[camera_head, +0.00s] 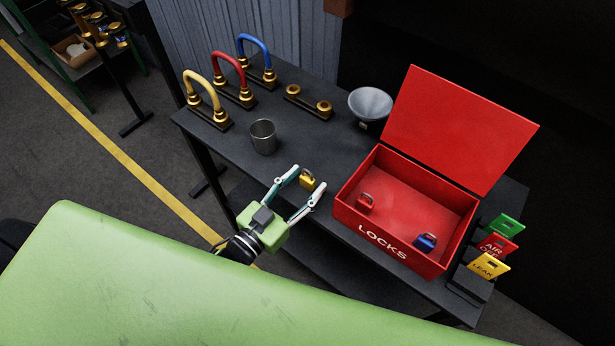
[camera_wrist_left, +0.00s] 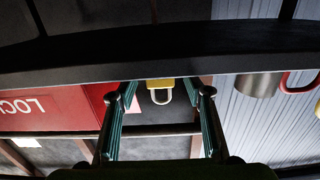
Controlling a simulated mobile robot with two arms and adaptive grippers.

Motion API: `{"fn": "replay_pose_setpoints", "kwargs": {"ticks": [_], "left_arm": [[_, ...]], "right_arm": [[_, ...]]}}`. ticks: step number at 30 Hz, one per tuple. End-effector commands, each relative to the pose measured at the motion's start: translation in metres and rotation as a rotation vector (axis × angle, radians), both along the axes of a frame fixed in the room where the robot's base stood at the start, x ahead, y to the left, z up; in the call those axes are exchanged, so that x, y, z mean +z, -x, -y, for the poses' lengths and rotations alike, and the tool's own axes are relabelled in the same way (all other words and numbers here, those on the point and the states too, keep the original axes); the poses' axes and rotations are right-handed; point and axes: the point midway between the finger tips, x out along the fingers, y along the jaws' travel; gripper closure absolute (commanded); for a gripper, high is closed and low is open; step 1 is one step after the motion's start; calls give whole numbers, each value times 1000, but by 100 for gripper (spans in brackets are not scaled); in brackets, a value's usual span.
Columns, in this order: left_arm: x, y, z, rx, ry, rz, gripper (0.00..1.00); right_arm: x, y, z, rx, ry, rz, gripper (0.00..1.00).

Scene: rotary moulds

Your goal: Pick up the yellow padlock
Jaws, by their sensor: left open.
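The yellow padlock (camera_head: 307,179) stands on the dark table, left of the red box. My left gripper (camera_head: 308,179) is open, with its two fingers pointing at the padlock from the near side. In the head view the padlock shows between or just beyond the fingertips; I cannot tell exactly how deep it sits. In the left wrist view the padlock (camera_wrist_left: 160,88) appears upside down, centred between the open fingers (camera_wrist_left: 159,94), with its pale shackle visible and clear space on both sides. My right gripper is not in view.
The open red LOCKS box (camera_head: 345,216) holds a red padlock (camera_head: 366,202) and a blue padlock (camera_head: 425,242). A metal cup (camera_head: 263,137) stands left of the gripper. The table (camera_head: 320,150) is bare behind the padlock.

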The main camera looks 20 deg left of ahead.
Motion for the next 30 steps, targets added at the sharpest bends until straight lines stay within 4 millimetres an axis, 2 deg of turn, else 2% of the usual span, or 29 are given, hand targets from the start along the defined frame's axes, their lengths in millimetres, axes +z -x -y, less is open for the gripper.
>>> {"fn": "replay_pose_setpoints", "kwargs": {"ticks": [3, 11, 12, 16, 17, 30], "left_arm": [[0, -12, 5, 0, 0, 0, 54], [-2, -14, 6, -1, 1, -3, 54], [-2, -14, 6, -1, 0, -2, 59], [-2, -14, 6, -1, 1, -1, 93], [-2, -14, 6, -1, 1, -1, 98], [4, -14, 6, -1, 1, 2, 100]], "right_arm": [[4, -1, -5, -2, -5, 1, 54], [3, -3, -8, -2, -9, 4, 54], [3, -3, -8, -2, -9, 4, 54], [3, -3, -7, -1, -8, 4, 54], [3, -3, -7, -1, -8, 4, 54], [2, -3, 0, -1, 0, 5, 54]]}}
